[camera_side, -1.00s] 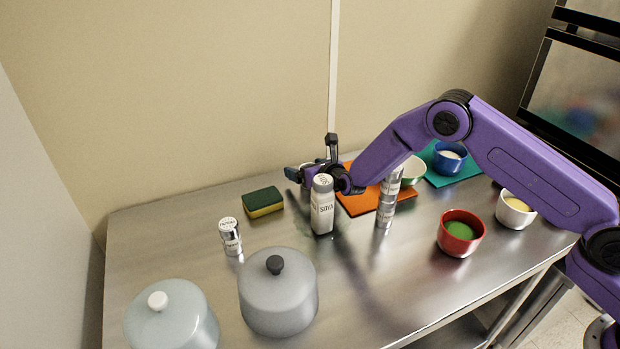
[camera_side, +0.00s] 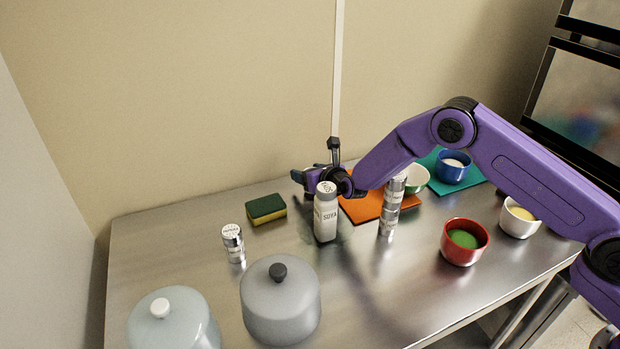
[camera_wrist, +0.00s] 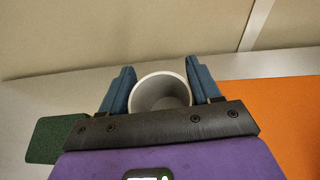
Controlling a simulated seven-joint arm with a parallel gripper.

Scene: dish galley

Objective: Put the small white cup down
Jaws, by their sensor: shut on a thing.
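The small white cup (camera_wrist: 160,92) sits between the two blue fingers of my gripper (camera_wrist: 161,88) in the wrist view, with its open rim facing the camera. The fingers press on both of its sides. In the side view my gripper (camera_side: 312,180) is at the back of the steel table, behind the soya bottle (camera_side: 326,212) and left of the orange mat. The cup is hidden there. I cannot tell whether its base touches the table.
The orange mat (camera_side: 366,208) lies right of the gripper; the green-topped sponge (camera_side: 266,209) lies left. A steel shaker stack (camera_side: 391,207), red bowl (camera_side: 464,242), white bowl (camera_side: 519,217), blue bowl (camera_side: 452,167), small shaker (camera_side: 233,243) and two lidded domes (camera_side: 281,300) stand around. The wall is close behind.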

